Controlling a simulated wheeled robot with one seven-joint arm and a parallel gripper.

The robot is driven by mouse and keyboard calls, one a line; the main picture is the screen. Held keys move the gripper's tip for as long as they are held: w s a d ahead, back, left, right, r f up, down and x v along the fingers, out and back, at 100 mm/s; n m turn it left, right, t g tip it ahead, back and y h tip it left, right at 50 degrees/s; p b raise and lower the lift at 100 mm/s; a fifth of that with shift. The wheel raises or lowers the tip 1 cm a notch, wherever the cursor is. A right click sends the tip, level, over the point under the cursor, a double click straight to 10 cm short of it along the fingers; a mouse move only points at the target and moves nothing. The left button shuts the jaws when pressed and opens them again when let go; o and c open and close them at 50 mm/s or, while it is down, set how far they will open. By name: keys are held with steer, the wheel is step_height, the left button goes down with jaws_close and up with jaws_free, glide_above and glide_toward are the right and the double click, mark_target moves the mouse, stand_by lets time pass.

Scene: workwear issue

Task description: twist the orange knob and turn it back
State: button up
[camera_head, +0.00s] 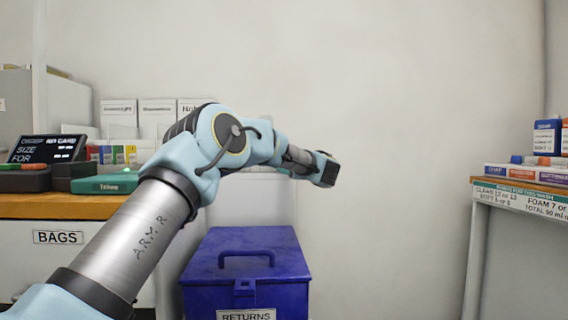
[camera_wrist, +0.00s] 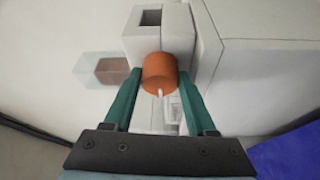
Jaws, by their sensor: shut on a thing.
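The orange knob (camera_wrist: 159,72) shows in the wrist view, on the front of a pale grey box-shaped housing (camera_wrist: 178,35). A short white mark or pointer is on the knob's lower edge. My gripper (camera_wrist: 158,80) has its two green fingers on either side of the knob and is shut on it. In the head view my arm reaches out over the blue box, and the end of my arm (camera_head: 325,170) is at the middle of the picture. The knob is not visible in the head view.
A blue lidded box (camera_head: 285,290) labelled RETURNS stands below my arm. A wooden-topped counter (camera_head: 40,205) with a display and boxes is at left. A shelf table (camera_head: 520,197) with small boxes is at right. Bare wall lies between.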

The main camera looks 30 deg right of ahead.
steer(key=o, duration=1.4)
steer(key=shift+f, duration=0.1)
